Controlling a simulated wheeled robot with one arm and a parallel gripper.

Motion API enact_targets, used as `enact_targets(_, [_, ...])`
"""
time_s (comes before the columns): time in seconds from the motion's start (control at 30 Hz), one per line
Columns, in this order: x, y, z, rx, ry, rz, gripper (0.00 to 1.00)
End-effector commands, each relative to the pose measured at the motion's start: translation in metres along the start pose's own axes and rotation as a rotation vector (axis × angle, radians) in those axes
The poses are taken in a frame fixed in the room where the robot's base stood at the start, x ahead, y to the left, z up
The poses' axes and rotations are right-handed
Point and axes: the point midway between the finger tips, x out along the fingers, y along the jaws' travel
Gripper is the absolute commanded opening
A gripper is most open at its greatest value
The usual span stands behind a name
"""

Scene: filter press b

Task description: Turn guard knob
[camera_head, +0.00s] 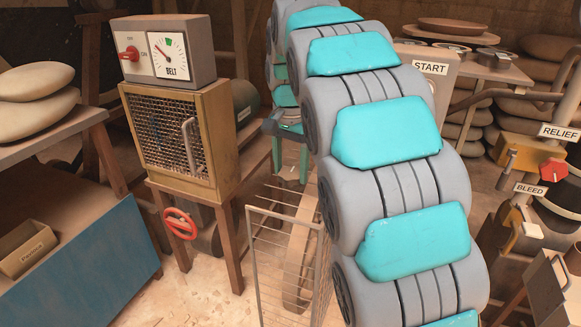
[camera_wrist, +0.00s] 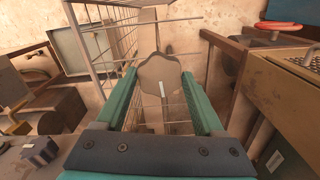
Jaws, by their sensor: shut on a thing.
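The white mark runs nearly upright in the picture. A wire mesh guard (camera_wrist: 101,45) stands behind and left of the knob; it also shows in the head view (camera_head: 262,255), low beside my arm. In the head view my gripper (camera_head: 291,168) shows partly behind my arm, fingers pointing down. The knob cannot be made out there.
A mesh-fronted cabinet (camera_head: 165,135) carries a BELT gauge box (camera_head: 168,50); a red handwheel (camera_head: 180,223) sits below. A START box (camera_head: 428,65), RELIEF knob (camera_head: 553,170) and BLEED lever (camera_head: 515,236) stand right of my arm. A blue-fronted bench (camera_head: 85,275) stands left.

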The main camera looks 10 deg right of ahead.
Motion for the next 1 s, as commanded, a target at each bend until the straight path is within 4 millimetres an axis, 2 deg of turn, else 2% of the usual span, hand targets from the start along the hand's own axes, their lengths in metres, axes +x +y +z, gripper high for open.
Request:
enact_targets(0.07, [0.0,0.0,0.0,0.0,0.001,-0.001,0.15])
enact_targets(0.1, [0.0,0.0,0.0,0.0,0.001,-0.001,0.72])
enact_targets(0.33, [0.0,0.0,0.0,-0.001,0.001,-0.001,0.98])
enact_targets(0.67, [-0.003,-0.001,0.0,-0.001,0.002,-0.001,1.0])
enact_targets(0.87, [-0.02,-0.001,-0.001,-0.001,0.002,-0.002,1.0])
enact_targets(1.0, [-0.04,-0.002,-0.001,-0.001,0.003,-0.003,1.0])
